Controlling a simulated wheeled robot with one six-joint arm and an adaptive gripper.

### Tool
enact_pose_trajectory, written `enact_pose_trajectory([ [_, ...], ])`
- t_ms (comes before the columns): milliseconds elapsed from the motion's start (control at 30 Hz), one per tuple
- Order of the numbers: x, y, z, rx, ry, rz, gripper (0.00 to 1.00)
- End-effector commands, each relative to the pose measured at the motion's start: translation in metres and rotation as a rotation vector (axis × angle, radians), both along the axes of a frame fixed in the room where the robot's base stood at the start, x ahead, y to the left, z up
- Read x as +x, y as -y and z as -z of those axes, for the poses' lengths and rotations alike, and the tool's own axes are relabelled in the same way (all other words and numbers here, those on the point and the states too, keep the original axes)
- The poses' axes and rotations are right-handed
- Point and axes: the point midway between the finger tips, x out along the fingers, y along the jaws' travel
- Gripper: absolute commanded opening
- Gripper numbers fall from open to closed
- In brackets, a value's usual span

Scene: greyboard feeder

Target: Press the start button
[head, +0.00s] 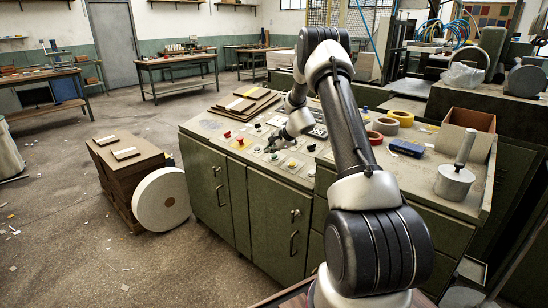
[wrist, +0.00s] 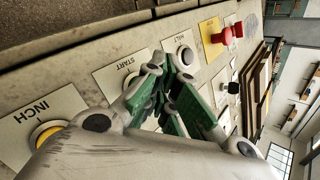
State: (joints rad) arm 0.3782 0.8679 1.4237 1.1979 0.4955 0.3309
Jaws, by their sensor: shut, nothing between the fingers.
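The plate lettered START (wrist: 122,72) shows in the wrist view, between the INCH and HALT plates. I cannot tell whether anything is touched. In the head view my gripper (head: 272,147) hangs low over the button panel on the green cabinet (head: 228,200); the lettering there is too small to read.
A yellow button (wrist: 48,133) sits on the INCH plate, and a pale-rimmed button (wrist: 185,55) on the HALT plate. A red button (wrist: 226,36) stands on a yellow plate further right. Boards (head: 240,104) lie behind the panel; tape rolls (head: 386,126) lie to its right.

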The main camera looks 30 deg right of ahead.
Motion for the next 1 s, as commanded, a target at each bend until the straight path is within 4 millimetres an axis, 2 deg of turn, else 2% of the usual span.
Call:
enact_pose_trajectory([
  [1000,0.0007,0.0021,0.0085,0.0,0.0,0.0,0.0],
])
